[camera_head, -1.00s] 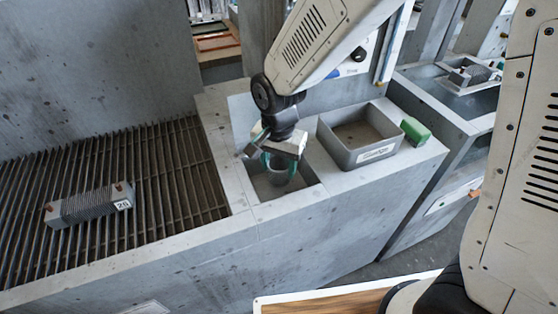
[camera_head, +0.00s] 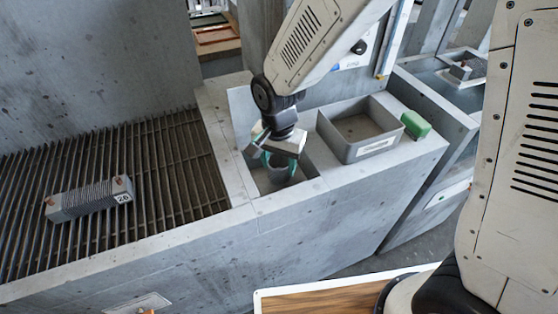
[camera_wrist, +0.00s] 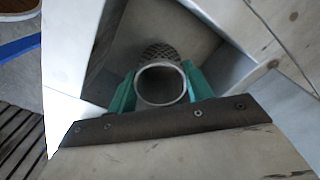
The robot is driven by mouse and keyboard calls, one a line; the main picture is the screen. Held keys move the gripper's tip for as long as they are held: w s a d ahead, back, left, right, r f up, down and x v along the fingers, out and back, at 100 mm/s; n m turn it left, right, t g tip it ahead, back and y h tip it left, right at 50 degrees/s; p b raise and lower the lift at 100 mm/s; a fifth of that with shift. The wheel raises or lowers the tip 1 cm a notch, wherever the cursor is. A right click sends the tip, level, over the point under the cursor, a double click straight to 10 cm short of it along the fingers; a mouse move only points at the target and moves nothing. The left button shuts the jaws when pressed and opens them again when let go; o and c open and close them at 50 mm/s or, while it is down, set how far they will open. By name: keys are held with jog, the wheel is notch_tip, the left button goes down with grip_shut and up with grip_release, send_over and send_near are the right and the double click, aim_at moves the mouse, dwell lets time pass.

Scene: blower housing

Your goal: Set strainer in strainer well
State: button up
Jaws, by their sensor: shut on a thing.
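The strainer (camera_head: 279,167) is a small grey mesh cup with a round rim. It also shows in the wrist view (camera_wrist: 160,84), with its open top toward the camera. My gripper (camera_head: 279,165) has green fingers, which stand on both sides of the strainer and are shut on it; both fingers show in the wrist view (camera_wrist: 160,88). The strainer well (camera_head: 302,182) is a square recess in the concrete counter. The strainer is upright, inside or just over the well's opening. Its base is hidden in the head view, so I cannot tell whether it touches the floor.
A grey labelled bin (camera_head: 350,150) stands right of the well, with a green block (camera_head: 416,124) beside it. A finned block marked 26 (camera_head: 88,198) lies on the slatted grate (camera_head: 150,180) at left. A wood-topped surface (camera_head: 330,300) is at the front.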

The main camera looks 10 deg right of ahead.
jog(key=shift+f, duration=1.1)
jog(key=shift+f, duration=0.15)
jog(key=o, duration=1.1)
notch_tip(320, 180, up, 8)
jog(key=shift+f, duration=0.1)
